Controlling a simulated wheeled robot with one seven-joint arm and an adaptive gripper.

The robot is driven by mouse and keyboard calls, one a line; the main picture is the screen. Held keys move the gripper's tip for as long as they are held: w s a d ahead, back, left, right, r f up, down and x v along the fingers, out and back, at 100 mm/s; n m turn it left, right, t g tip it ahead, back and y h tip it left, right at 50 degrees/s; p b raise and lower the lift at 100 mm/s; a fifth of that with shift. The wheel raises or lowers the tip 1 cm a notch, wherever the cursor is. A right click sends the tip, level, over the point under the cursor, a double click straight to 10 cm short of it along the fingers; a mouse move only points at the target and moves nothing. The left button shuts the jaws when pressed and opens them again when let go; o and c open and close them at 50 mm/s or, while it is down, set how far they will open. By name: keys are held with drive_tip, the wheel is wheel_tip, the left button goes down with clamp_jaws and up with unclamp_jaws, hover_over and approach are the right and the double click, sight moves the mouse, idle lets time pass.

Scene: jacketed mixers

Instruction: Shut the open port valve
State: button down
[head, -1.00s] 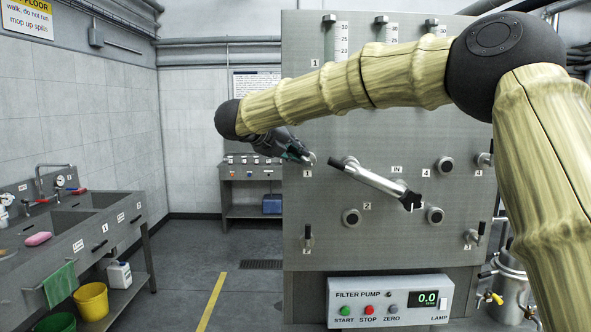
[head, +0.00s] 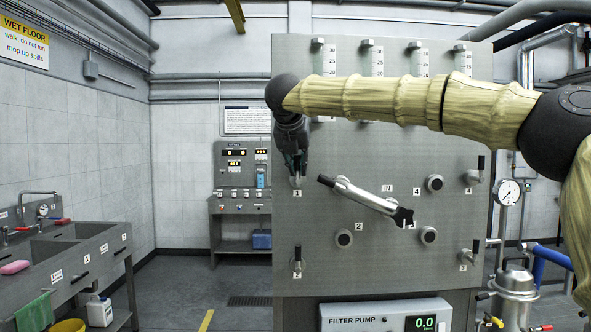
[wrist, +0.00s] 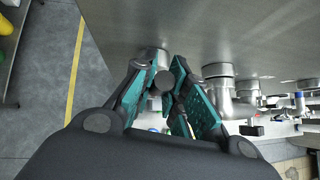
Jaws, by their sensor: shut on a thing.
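The grey panel (head: 385,270) carries several small valves and round ports. My gripper (head: 296,168) points down at the valve (head: 296,182) above label 1, at the panel's upper left, and covers most of it. In the wrist view my gripper (wrist: 160,82) has its teal fingers closed on the dark round end of the valve handle (wrist: 164,82), with the silver valve body beyond. Other valves, with black handles upright, are at lower left (head: 297,264), upper right (head: 476,174) and lower right (head: 468,256). The gripped handle's angle is hidden in the head view.
A silver pipe (head: 366,197) with black ends slants across the panel beside my gripper. Round ports (head: 344,238) stick out nearby. The filter pump box (head: 385,315) is below. A sink bench (head: 85,255) stands left, with open floor between.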

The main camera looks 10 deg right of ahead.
drive_tip(key=shift+d, duration=0.1)
idle(0.3)
drive_tip(key=c, duration=1.4)
unclamp_jaws()
drive_tip(key=v, duration=1.2)
drive_tip(key=shift+s+d, duration=0.1)
drive_tip(key=shift+d, duration=0.15)
